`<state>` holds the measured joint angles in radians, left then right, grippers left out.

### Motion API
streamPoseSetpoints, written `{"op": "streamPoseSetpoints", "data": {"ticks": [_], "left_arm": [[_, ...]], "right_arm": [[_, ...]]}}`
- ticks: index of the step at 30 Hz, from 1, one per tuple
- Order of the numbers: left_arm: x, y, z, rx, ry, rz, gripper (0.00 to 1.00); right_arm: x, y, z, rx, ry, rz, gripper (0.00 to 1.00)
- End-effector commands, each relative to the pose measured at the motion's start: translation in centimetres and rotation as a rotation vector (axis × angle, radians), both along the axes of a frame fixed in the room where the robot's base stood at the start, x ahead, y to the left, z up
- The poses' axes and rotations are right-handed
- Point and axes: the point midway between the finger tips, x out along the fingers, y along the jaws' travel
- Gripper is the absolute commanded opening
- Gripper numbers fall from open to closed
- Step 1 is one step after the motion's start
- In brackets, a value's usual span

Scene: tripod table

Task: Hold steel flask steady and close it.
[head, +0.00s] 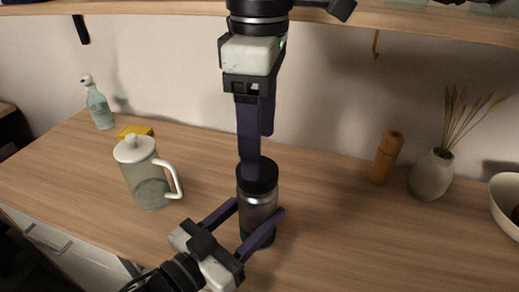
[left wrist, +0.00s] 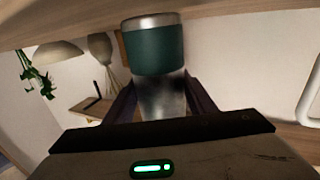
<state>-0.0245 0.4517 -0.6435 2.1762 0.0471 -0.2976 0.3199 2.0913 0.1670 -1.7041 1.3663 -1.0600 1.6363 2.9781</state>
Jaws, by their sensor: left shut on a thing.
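The steel flask (head: 258,207) stands upright on the wooden table, with a black lid (head: 258,178) at its top. I cannot tell whether the lid is fully closed. My left gripper (head: 257,222) is shut around the flask's body, one finger on each side. The left wrist view shows the flask (left wrist: 157,95) between the fingers, picture turned over, with a dark green band near its base. My right gripper (head: 254,168) comes straight down from above, its purple fingertips at the lid. One finger largely hides the other, so its grip is unclear.
A glass jug with white lid (head: 150,185), a yellow block (head: 136,131) and a spray bottle (head: 99,108) are left. A brown cylinder (head: 386,158), a vase (head: 431,175) and a bowl (head: 507,203) are right. A shelf (head: 420,32) runs above.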

Motion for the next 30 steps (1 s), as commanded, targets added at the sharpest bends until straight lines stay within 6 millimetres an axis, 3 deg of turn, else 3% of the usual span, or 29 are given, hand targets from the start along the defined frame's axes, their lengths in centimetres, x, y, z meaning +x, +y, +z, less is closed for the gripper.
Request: {"op": "streamPoseSetpoints", "data": {"ticks": [10, 14, 20, 30], "left_arm": [[-0.01, 0.01, -0.07, 0.001, 0.002, 0.0, 0.0], [-0.01, 0.01, -0.08, 0.001, 0.002, 0.0, 0.0], [-0.01, 0.01, -0.08, 0.001, 0.002, 0.0, 0.0], [-0.02, 0.0, -0.08, 0.001, 0.002, 0.0, 0.0]], "right_arm": [[-0.01, -0.02, 0.2, -0.001, 0.001, 0.01, 0.67], [-0.01, 0.0, 0.22, -0.001, 0.001, 0.1, 0.67], [-0.01, 0.09, 0.37, -0.001, 0.0, 0.464, 0.67], [-0.03, 0.22, 0.64, -0.001, 0.0, 1.236, 0.67]]}}
